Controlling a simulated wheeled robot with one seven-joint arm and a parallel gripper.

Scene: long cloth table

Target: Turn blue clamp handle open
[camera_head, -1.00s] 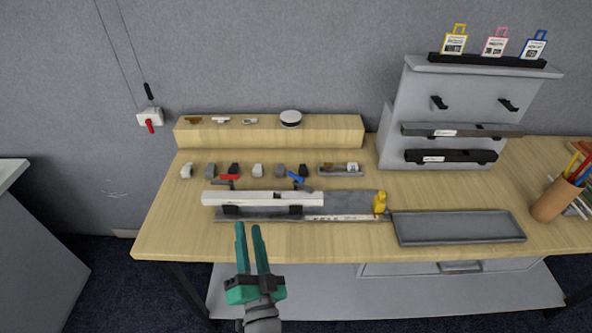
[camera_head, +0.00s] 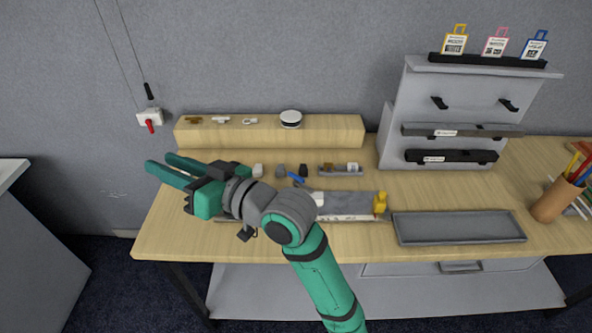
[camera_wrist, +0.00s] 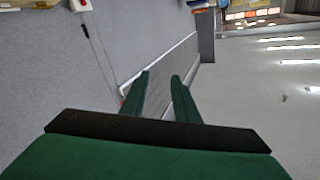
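The blue clamp handle (camera_head: 296,177) is a small blue lever at the back edge of the grey fixture (camera_head: 350,203) on the table. It shows just to the right of my wrist in the head view. My gripper (camera_head: 160,163) is well to the left of it, over the table's left end, with its teal fingers pointing left. The fingers are apart with nothing between them; the wrist view (camera_wrist: 160,80) also shows the gap. My arm hides most of the white bar on the fixture and the red clamp handle. The wrist view does not show the clamp.
A yellow piece (camera_head: 380,202) stands at the fixture's right end. A grey tray (camera_head: 460,228) lies farther right. Small blocks (camera_head: 258,171) stand behind the fixture, before a wooden ledge (camera_head: 330,133). A red switch (camera_head: 150,125) hangs on the wall at left.

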